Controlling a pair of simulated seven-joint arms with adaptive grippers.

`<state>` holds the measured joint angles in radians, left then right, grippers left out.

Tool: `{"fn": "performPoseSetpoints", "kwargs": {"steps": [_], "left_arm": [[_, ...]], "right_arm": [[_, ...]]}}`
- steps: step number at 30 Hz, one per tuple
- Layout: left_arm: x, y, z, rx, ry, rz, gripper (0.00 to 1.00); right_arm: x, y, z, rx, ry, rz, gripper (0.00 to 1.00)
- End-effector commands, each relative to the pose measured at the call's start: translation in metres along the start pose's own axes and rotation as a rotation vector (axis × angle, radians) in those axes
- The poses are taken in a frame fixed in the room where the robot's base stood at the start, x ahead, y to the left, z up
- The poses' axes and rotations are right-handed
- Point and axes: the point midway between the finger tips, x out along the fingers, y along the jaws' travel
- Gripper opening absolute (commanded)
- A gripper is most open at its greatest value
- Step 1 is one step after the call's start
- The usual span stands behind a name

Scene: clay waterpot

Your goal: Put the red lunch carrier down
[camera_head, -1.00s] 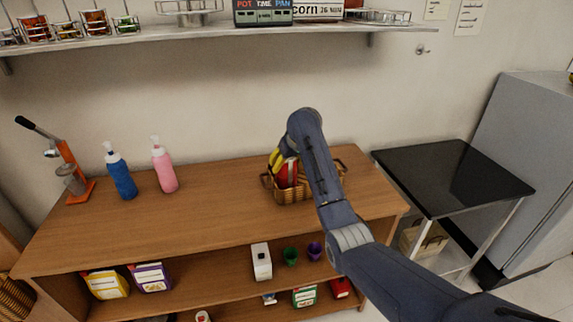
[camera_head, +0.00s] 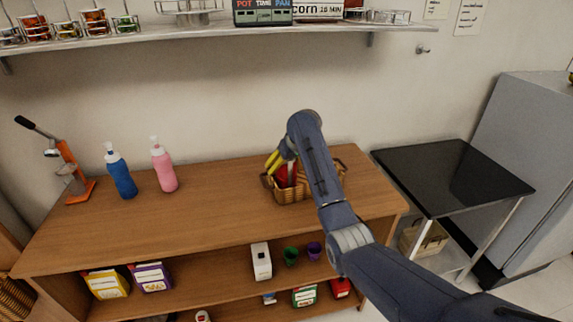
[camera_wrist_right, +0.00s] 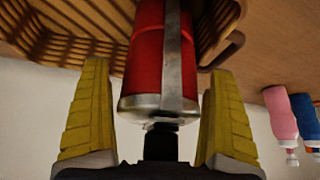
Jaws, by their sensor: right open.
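The red lunch carrier (camera_wrist_right: 147,62) is a red cylinder with a metal end and a metal side strip. In the right wrist view it lies between the two yellow fingers of my right gripper (camera_wrist_right: 158,110), with a gap visible on each side. In the head view the red carrier (camera_head: 283,176) shows in part inside the wicker basket (camera_head: 293,196) on the wooden counter. My right gripper (camera_head: 276,160) is over the basket, and my arm hides part of both. The right gripper is open. My left gripper is not in view.
The wooden counter (camera_head: 220,205) is clear left of the basket. A pink bottle (camera_head: 164,170), a blue bottle (camera_head: 121,176) and an orange juicer (camera_head: 72,172) stand at the left. A dark-topped table (camera_head: 455,178) is at the right. A shelf (camera_head: 220,32) hangs above.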

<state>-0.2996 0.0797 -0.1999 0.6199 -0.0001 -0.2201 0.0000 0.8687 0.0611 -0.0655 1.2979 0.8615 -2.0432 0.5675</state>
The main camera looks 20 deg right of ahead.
Motion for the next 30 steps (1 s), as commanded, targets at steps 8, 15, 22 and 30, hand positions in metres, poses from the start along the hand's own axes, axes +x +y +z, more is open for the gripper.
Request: {"fn": "performPoseSetpoints", "kwargs": {"steps": [8,15,22,30], "left_arm": [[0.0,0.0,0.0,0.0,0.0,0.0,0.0],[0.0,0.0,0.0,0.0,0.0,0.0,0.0],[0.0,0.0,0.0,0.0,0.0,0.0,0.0],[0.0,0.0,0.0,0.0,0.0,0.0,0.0]], "right_arm": [[-0.015,-0.001,-0.003,-0.001,0.003,-0.001,0.93],[-0.052,-0.001,-0.003,-0.001,0.005,-0.002,0.93],[-0.087,-0.001,-0.003,0.0,0.004,-0.003,0.93],[-0.113,-0.001,-0.003,0.0,0.003,-0.002,0.93]]}}
